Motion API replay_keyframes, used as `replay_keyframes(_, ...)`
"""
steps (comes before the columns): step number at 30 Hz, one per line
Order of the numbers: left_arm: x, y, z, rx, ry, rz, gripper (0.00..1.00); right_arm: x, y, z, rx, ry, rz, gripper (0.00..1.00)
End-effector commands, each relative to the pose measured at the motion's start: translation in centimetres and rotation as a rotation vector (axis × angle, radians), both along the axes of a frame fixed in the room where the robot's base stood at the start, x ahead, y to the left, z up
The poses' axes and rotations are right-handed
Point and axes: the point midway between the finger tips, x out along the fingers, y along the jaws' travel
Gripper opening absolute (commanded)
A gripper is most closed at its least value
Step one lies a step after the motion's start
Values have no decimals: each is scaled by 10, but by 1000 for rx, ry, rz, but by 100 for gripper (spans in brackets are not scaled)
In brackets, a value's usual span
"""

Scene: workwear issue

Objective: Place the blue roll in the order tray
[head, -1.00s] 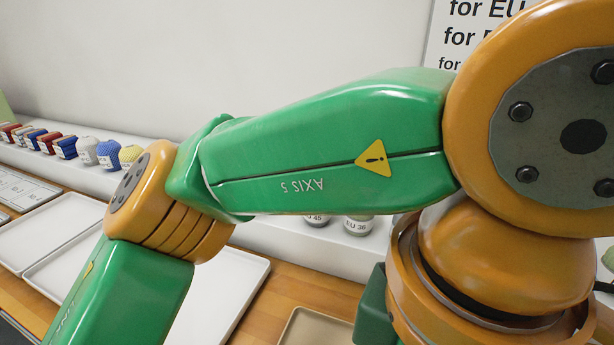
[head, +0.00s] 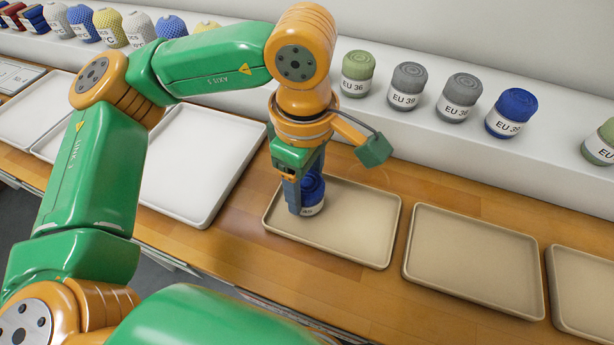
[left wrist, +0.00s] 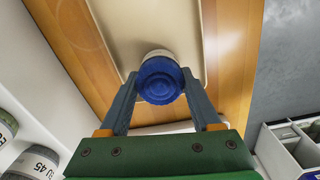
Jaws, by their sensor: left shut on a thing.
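My left gripper (head: 304,196) is shut on a blue roll (head: 313,188) with a white label band. The roll is upright over the left end of a tan tray (head: 358,232); I cannot tell whether it touches the tray floor. In the left wrist view the blue roll (left wrist: 160,82) sits between the two fingertips of the left gripper (left wrist: 160,90), with the tray (left wrist: 150,20) beneath. No tray shows a readable order mark. My right gripper is not in view.
Two more tan trays (head: 473,262) (head: 585,290) lie empty to the right. White trays (head: 200,165) lie left. On the white shelf behind stand a green roll (head: 358,72), grey rolls (head: 407,85) and another blue roll (head: 510,112), labelled EU 39.

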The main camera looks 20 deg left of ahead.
Motion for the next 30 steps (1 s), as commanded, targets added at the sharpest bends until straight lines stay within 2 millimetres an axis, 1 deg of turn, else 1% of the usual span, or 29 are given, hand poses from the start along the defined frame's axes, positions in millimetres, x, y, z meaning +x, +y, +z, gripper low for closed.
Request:
replay_keyframes(3,0,0,0,0,-1,0,10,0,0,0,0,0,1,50)
replay_keyframes(7,0,0,-4,0,-1,0,10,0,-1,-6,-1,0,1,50)
replay_keyframes(8,0,0,-4,0,-1,0,67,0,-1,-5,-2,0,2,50)
replay_keyframes(9,0,0,-3,0,-1,0,78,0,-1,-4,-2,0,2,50)
replay_keyframes(11,0,0,-3,0,-1,0,94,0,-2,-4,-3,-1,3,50)
replay_keyframes(19,0,0,-2,0,-1,0,94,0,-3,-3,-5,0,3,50)
replay_keyframes(21,0,0,4,0,-1,0,94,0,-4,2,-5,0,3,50)
replay_keyframes(23,1,-1,9,-1,-4,1,94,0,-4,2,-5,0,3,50)
replay_keyframes(26,0,-1,31,-3,-6,2,94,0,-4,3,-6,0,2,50)
replay_keyframes(30,-1,-1,71,-2,-5,1,94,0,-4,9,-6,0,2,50)
